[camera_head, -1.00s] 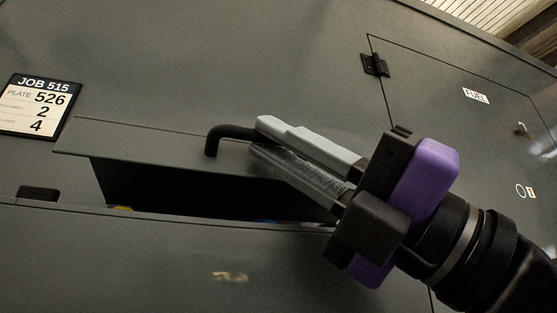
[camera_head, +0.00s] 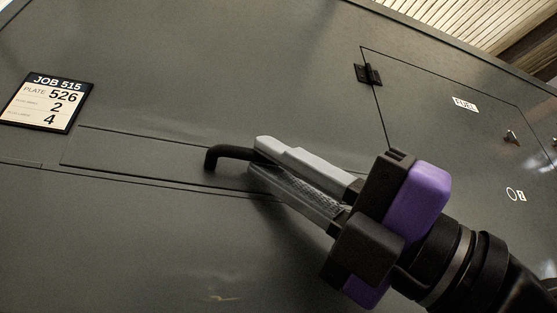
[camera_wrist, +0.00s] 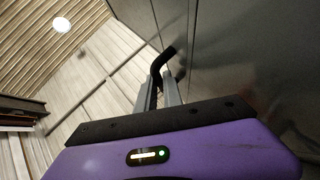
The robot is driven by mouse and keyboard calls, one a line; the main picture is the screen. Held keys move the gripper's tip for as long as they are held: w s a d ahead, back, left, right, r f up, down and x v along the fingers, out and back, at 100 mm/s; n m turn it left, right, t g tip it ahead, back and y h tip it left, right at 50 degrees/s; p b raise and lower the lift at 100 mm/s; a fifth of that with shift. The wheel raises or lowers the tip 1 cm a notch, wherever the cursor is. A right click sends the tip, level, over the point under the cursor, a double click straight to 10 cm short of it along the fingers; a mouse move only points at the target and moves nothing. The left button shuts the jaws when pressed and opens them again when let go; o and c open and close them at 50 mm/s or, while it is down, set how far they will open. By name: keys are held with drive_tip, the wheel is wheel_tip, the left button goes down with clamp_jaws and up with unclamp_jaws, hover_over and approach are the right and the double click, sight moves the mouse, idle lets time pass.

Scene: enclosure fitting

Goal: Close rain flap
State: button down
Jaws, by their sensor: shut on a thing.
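The rain flap (camera_head: 135,154) is a long grey panel in the enclosure face in the head view. It lies about flush with the panel around it, and the dark opening does not show. A bent black handle (camera_head: 213,157) stands out from the flap. My gripper (camera_head: 258,158) is shut on the handle, with its grey fingers either side of the bar. In the wrist view the black handle (camera_wrist: 164,60) shows between the two fingers. The right end of the flap is hidden behind my gripper.
The grey enclosure wall (camera_head: 130,245) fills most of the head view. A job card (camera_head: 47,102) is at the left. A fuel door (camera_head: 440,110) with a black hinge (camera_head: 368,74) and a small latch (camera_head: 511,137) is at the right.

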drive_tip(key=c, duration=1.8)
unclamp_jaws()
drive_tip(key=shift+w+a+f+m+t, duration=0.1)
drive_tip(key=shift+w+f+m+t, duration=0.2)
drive_tip(key=shift+w+f+t, duration=0.15)
drive_tip(key=shift+o, duration=0.2)
drive_tip(key=shift+g, duration=0.25)
drive_tip(key=v, duration=0.7)
drive_tip(key=shift+s+d, duration=0.35)
drive_tip(key=shift+d, duration=0.1)
